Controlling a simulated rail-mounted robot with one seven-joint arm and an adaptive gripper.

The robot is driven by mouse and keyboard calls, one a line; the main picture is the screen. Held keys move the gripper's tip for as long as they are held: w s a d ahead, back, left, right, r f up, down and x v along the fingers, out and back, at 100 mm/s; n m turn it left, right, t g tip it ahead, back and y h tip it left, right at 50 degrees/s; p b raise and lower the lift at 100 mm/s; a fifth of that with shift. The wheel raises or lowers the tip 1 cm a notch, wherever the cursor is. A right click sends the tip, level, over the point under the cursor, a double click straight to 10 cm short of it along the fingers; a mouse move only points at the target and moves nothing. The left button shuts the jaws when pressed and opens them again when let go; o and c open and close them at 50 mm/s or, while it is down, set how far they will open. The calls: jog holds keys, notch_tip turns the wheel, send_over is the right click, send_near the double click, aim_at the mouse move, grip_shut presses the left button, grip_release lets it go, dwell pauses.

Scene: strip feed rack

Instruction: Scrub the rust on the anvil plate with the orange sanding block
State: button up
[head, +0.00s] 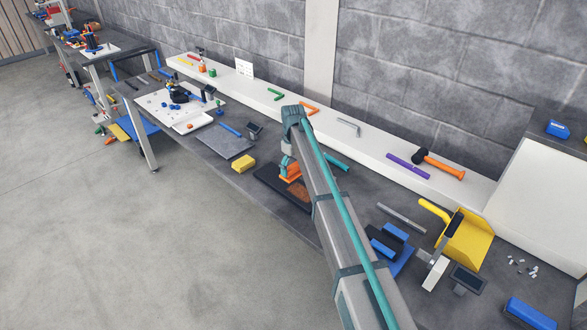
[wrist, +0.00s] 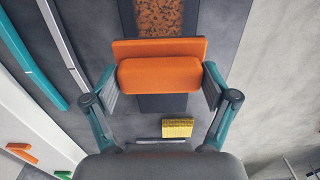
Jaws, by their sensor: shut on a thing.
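The orange sanding block (wrist: 160,74) is between the two fingers of my gripper (wrist: 160,84), which is shut on it. In the head view my gripper (head: 288,160) holds the block (head: 291,171) low at the dark anvil plate (head: 268,178). I cannot tell whether the block touches the plate. A brown, speckled rust patch (wrist: 167,17) shows on the plate beyond the block in the wrist view. In the head view part of the rust (head: 300,190) shows beside the block, and my arm hides some of the plate's right side.
A yellow sponge-like block (head: 244,164) lies just left of the plate. A long white shelf (head: 355,141) with tools runs behind the bench. Open floor is in front.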

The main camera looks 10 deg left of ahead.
aim_at(304, 194)
jog(key=shift+f, duration=0.1)
jog(key=shift+f+b, duration=0.9)
jog(key=shift+f, duration=1.4)
jog(key=shift+f, duration=0.65)
jog(key=shift+d, duration=0.1)
